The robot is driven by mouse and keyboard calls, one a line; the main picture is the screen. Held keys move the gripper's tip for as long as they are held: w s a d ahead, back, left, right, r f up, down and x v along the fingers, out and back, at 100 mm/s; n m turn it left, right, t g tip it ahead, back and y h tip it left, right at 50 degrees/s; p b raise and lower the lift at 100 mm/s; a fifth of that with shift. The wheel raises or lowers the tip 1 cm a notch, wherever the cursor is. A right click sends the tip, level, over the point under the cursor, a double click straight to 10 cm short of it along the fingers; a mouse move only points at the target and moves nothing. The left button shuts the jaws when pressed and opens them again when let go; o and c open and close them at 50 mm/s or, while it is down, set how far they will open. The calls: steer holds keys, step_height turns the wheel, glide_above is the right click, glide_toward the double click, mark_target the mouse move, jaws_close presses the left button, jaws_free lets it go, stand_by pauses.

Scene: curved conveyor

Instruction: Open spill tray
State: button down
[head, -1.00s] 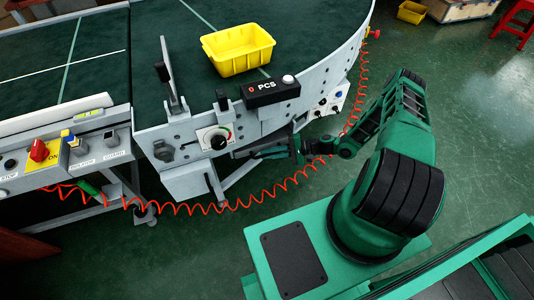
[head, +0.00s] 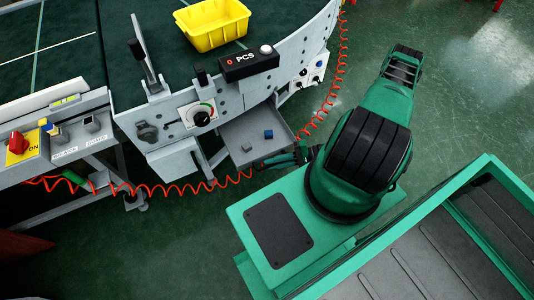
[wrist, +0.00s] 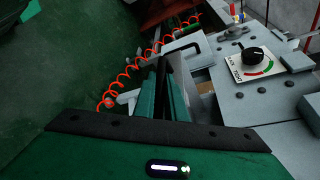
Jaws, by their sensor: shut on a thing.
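The spill tray (head: 240,133) is a shallow grey drawer under the conveyor's curved side. In the head view it stands pulled out toward me, with its inside showing. Small blue and dark pieces (head: 268,134) lie in it. My gripper (head: 290,159) is at the tray's front edge, partly hidden by my own arm. The exact contact is hard to see.
A control panel with a black dial (head: 202,117) is above and left of the tray. A yellow bin (head: 213,24) and a PCS counter box (head: 250,64) are on the conveyor. A coiled red hose (head: 315,122) passes near the tray and my gripper. Green floor lies open at right.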

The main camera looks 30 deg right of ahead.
steer(key=shift+s, duration=0.75)
steer(key=c, duration=2.1)
jaws_free()
steer(key=v, duration=1)
steer(key=shift+s+d, duration=0.1)
steer(key=shift+d, duration=0.25)
steer(key=shift+r, duration=0.1)
